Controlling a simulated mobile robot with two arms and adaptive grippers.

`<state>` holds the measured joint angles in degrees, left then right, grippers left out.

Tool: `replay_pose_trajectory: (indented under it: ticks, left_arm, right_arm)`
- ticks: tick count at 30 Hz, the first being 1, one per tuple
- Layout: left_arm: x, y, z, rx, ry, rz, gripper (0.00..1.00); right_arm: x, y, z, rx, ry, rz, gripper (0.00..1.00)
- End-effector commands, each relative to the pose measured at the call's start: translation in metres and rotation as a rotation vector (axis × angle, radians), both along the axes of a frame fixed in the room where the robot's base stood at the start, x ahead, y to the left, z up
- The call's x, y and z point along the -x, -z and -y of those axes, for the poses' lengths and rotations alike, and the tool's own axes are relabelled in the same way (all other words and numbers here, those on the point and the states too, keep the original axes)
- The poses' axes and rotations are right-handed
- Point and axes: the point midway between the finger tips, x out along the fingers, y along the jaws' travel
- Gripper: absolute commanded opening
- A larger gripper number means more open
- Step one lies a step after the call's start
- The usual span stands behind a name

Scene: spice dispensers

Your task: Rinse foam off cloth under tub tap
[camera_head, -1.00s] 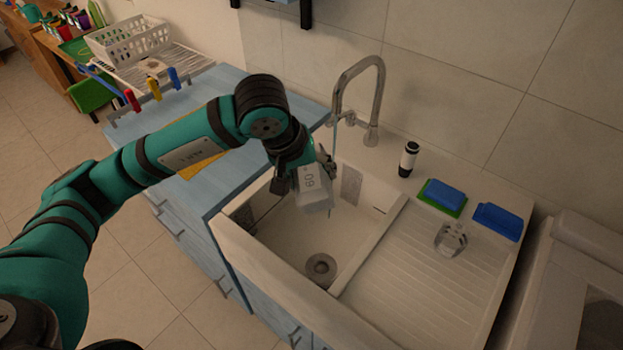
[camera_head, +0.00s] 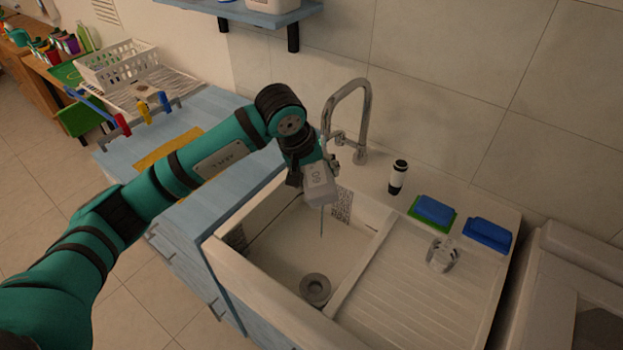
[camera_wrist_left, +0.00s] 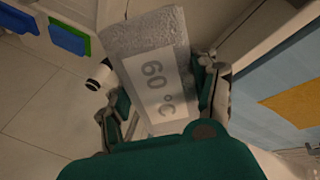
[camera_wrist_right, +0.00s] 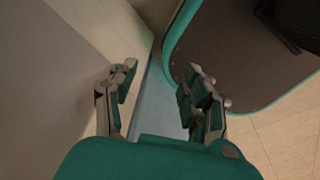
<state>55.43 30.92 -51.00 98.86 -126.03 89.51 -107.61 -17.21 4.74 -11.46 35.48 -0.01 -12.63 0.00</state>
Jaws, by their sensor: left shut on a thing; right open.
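The cloth (camera_head: 319,186) is a grey block-like bundle with a "60 °C" label. My left gripper (camera_head: 312,163) is shut on it, above the tub (camera_head: 285,240) and close under the spout of the tap (camera_head: 364,115). A thin bluish streak of water shows just below the cloth. In the left wrist view the cloth (camera_wrist_left: 150,42) stands out between the fingers (camera_wrist_left: 167,98), its upper part mottled grey; I cannot tell how much of that is foam. My right gripper (camera_wrist_right: 160,92) is open and empty in the right wrist view, outside the head view.
A black-and-white bottle (camera_head: 398,177), a blue sponge on green (camera_head: 435,210), a blue block (camera_head: 488,234) and a clear glass (camera_head: 442,254) stand right of the tub. A yellow cloth (camera_head: 168,150) lies on the blue counter at left. The ribbed drainboard is mostly clear.

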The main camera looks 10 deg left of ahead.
Motion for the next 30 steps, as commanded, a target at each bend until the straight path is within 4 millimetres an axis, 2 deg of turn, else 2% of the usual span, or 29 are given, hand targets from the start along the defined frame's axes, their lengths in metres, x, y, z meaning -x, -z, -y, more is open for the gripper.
replay_pose_trajectory:
  ticks: [4,9,15,30]
  left_arm:
    - [-0.015,0.003,0.003,0.002,0.000,-0.001,0.26]
    - [-0.031,0.009,0.005,0.000,0.001,0.002,0.26]
    - [-0.045,0.011,0.006,-0.001,0.001,0.001,0.26]
    - [-0.052,0.010,0.007,0.000,0.001,0.000,0.26]
  right_arm:
    - [-0.001,0.001,0.000,0.000,0.001,0.001,0.49]
    - [-0.001,0.018,0.000,-0.001,0.001,0.002,0.49]
    - [-0.001,0.026,0.000,-0.001,0.001,0.003,0.49]
    - [-0.001,0.029,-0.005,-0.006,0.002,0.003,0.49]
